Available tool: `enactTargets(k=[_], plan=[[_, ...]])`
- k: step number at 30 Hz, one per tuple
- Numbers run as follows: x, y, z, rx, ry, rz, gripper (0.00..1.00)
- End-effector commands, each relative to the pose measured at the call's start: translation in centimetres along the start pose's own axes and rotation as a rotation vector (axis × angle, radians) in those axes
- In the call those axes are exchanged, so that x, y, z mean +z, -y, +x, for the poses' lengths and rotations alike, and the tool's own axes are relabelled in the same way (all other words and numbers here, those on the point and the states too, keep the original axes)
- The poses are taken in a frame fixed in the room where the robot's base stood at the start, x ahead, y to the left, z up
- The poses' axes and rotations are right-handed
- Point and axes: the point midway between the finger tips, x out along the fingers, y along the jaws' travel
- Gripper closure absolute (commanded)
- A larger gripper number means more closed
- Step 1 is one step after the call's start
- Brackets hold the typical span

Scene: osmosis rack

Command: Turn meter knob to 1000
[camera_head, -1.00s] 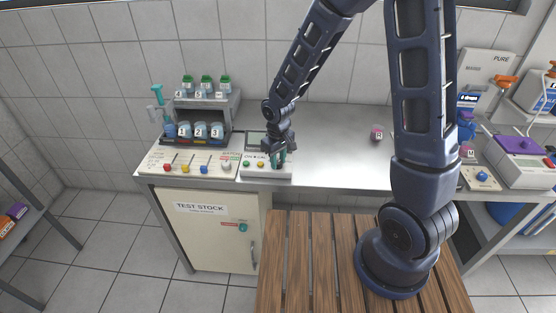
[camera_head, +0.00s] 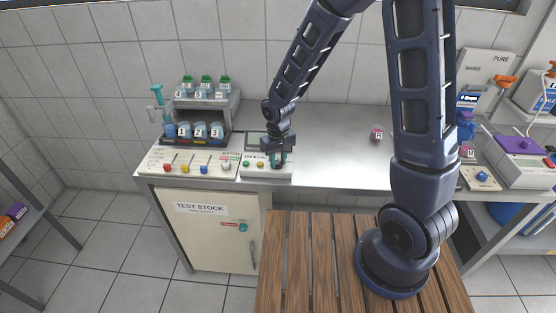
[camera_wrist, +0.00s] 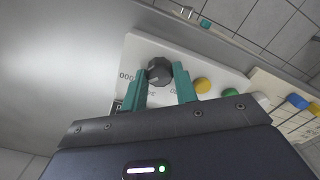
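The meter is a white panel (camera_head: 256,173) on the bench front, with a grey display (camera_head: 256,139) behind it. In the wrist view, its dark round knob (camera_wrist: 159,70) sits between the teal fingertips of my gripper (camera_wrist: 160,72). The fingers flank the knob closely and appear to touch both its sides. Printed digits ending in "000" show left of the knob; another label by the right finger is partly covered. The pointer setting is not readable. In the head view, my gripper (camera_head: 277,161) points down at the panel's right part and hides the knob.
A yellow button (camera_wrist: 202,85) and a green button (camera_wrist: 231,95) lie beside the knob. Left of the meter is a panel with coloured knobs (camera_head: 185,168) and a bottle rack (camera_head: 205,133). A small jar marked R (camera_head: 377,133) stands on otherwise clear bench to the right.

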Motion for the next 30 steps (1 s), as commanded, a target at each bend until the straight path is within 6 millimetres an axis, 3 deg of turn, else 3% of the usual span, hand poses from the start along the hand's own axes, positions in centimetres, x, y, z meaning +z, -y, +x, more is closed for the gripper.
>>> enactTargets(k=[1,3,16,30], plan=[[0.0,0.0,0.0,0.0,-0.001,0.0,0.62],[0.0,0.0,0.0,0.0,-0.001,0.0,0.5],[-0.1,0.0,-0.8,0.0,-0.002,-0.001,0.5],[-0.1,0.0,-7.9,0.0,-0.004,0.0,0.5]])
